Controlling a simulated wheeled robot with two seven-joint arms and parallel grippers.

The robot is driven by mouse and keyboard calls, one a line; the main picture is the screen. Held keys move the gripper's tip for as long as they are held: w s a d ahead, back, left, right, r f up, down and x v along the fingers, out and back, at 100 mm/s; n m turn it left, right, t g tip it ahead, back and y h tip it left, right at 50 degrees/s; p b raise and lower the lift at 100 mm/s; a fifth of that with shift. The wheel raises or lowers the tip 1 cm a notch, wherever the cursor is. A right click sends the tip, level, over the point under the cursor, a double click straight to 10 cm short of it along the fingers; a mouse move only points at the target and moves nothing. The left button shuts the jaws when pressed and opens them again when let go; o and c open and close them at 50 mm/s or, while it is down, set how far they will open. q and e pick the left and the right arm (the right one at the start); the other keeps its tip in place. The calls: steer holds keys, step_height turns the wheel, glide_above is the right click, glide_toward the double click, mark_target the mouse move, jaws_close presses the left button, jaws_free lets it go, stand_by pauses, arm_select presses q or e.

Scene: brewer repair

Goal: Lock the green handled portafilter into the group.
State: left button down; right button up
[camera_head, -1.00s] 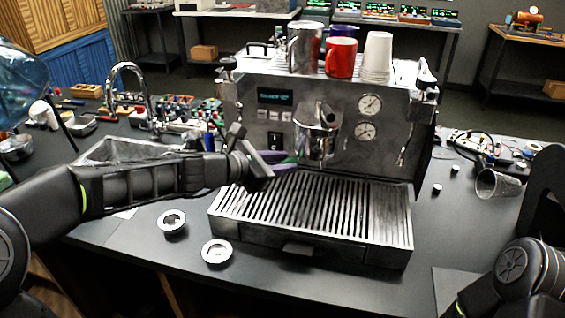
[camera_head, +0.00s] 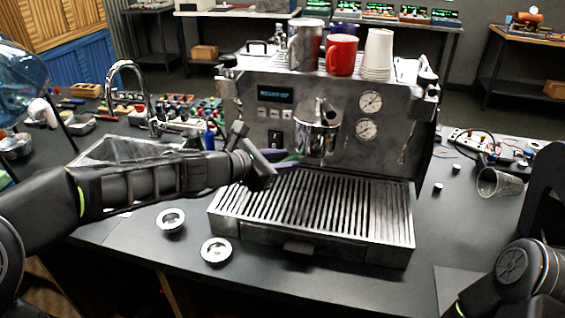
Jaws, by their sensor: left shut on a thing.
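The espresso machine (camera_head: 325,125) stands in the middle of the counter. Its chrome group (camera_head: 316,138) sticks out at the front, above the slatted drip tray (camera_head: 385,215). My left gripper (camera_head: 276,168) is just left of and below the group, shut on the portafilter's handle. A green and purple strip of the portafilter handle (camera_head: 289,161) shows between the fingers and the group. The portafilter's head is at or under the group; I cannot tell how far it is turned in. My right gripper is out of view; only part of my right arm shows at lower right.
A red mug (camera_head: 341,56), a steel pitcher and paper cups (camera_head: 378,55) stand on the machine. A sink with a faucet (camera_head: 128,75) is at left. A cup (camera_head: 498,183) lies on its side at right.

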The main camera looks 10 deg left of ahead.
arm_select(q)
steer(key=shift+s+d+n+t+y+b, duration=0.2)
steer(key=shift+d+n+t+y+b, duration=0.15)
steer(key=shift+b, duration=0.2)
steer(key=shift+s+r, duration=0.1)
steer(key=shift+y, duration=0.25)
steer(key=shift+s+d+n+t+y+b, duration=0.3)
steer(key=shift+d+n+t+y+b, duration=0.35)
steer(key=shift+n+b, duration=0.45)
steer(key=shift+a, duration=0.1)
